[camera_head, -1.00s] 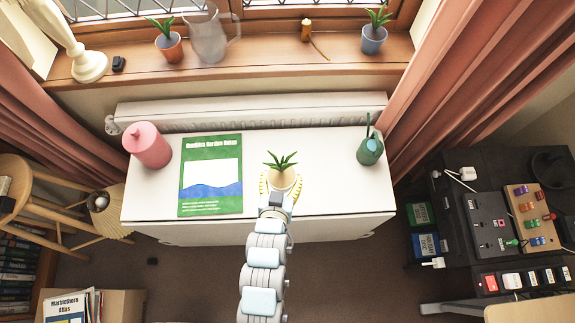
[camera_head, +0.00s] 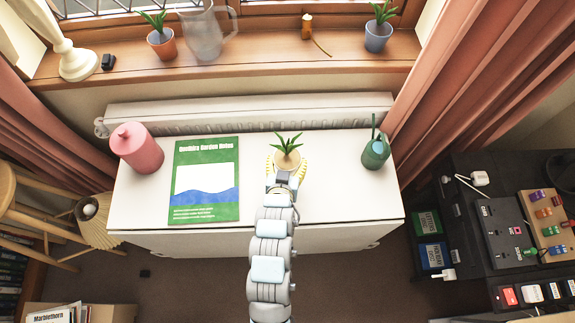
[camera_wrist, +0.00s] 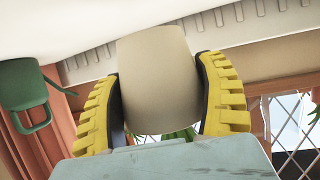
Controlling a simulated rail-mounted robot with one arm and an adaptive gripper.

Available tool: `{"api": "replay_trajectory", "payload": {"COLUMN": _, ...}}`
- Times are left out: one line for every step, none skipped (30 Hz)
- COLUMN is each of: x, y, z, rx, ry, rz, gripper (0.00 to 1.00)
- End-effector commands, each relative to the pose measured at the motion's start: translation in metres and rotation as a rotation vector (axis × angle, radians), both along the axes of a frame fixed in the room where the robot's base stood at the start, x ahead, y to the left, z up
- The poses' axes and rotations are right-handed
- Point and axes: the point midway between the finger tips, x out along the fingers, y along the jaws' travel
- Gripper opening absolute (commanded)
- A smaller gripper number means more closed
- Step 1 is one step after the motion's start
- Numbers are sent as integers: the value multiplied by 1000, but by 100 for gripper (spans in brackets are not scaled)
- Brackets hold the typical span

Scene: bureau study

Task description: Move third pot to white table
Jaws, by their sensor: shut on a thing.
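A cream pot (camera_head: 288,160) with a spiky green plant is in my gripper (camera_head: 287,172), over the middle of the white table (camera_head: 330,195). In the wrist view the pot (camera_wrist: 158,80) sits between the two yellow ribbed fingers, and my gripper (camera_wrist: 162,100) is shut on it. The plant's leaves show below the pot there. I cannot tell whether the pot's base touches the table. An orange pot (camera_head: 161,43) and a blue-grey pot (camera_head: 378,38), each with a plant, stand on the windowsill.
A green booklet (camera_head: 205,212) and a pink canister (camera_head: 137,150) are left of the pot on the table. A green watering can (camera_head: 375,153) stands at its right. A glass jug (camera_head: 205,35) is on the sill (camera_head: 270,62). The table's front right is clear.

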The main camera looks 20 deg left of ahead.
Motion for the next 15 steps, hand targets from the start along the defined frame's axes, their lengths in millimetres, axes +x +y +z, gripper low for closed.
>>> {"api": "replay_trajectory", "payload": {"x": 1, "y": 0, "z": 0, "rx": 0, "ry": -1, "rz": 0, "gripper": 34}}
{"api": "replay_trajectory", "payload": {"x": 1, "y": 0, "z": -1, "rx": 0, "ry": -1, "rz": 0, "gripper": 34}}
{"api": "replay_trajectory", "payload": {"x": 2, "y": 1, "z": -3, "rx": 0, "ry": 0, "rz": 0, "gripper": 34}}
{"api": "replay_trajectory", "payload": {"x": 3, "y": 1, "z": -4, "rx": 0, "ry": 1, "rz": 0, "gripper": 34}}
{"api": "replay_trajectory", "payload": {"x": 5, "y": 1, "z": -6, "rx": -1, "ry": 2, "rz": 0, "gripper": 34}}
{"api": "replay_trajectory", "payload": {"x": 7, "y": 1, "z": -10, "rx": -2, "ry": 4, "rz": -1, "gripper": 34}}
{"api": "replay_trajectory", "payload": {"x": 7, "y": 1, "z": -13, "rx": -2, "ry": 6, "rz": -1, "gripper": 34}}
{"api": "replay_trajectory", "payload": {"x": 6, "y": 1, "z": -18, "rx": -2, "ry": 7, "rz": -1, "gripper": 34}}
{"api": "replay_trajectory", "payload": {"x": 6, "y": 1, "z": -22, "rx": -2, "ry": 6, "rz": -1, "gripper": 34}}
{"api": "replay_trajectory", "payload": {"x": 6, "y": 1, "z": -26, "rx": -2, "ry": 4, "rz": -1, "gripper": 34}}
{"api": "replay_trajectory", "payload": {"x": 6, "y": 1, "z": -29, "rx": -1, "ry": 3, "rz": -1, "gripper": 34}}
{"api": "replay_trajectory", "payload": {"x": 6, "y": 1, "z": -34, "rx": -2, "ry": 3, "rz": 0, "gripper": 34}}
{"api": "replay_trajectory", "payload": {"x": 6, "y": 1, "z": -37, "rx": -3, "ry": 4, "rz": 0, "gripper": 34}}
{"api": "replay_trajectory", "payload": {"x": 6, "y": 1, "z": -39, "rx": -3, "ry": 5, "rz": 0, "gripper": 34}}
{"api": "replay_trajectory", "payload": {"x": 6, "y": 1, "z": -40, "rx": -3, "ry": 4, "rz": 0, "gripper": 34}}
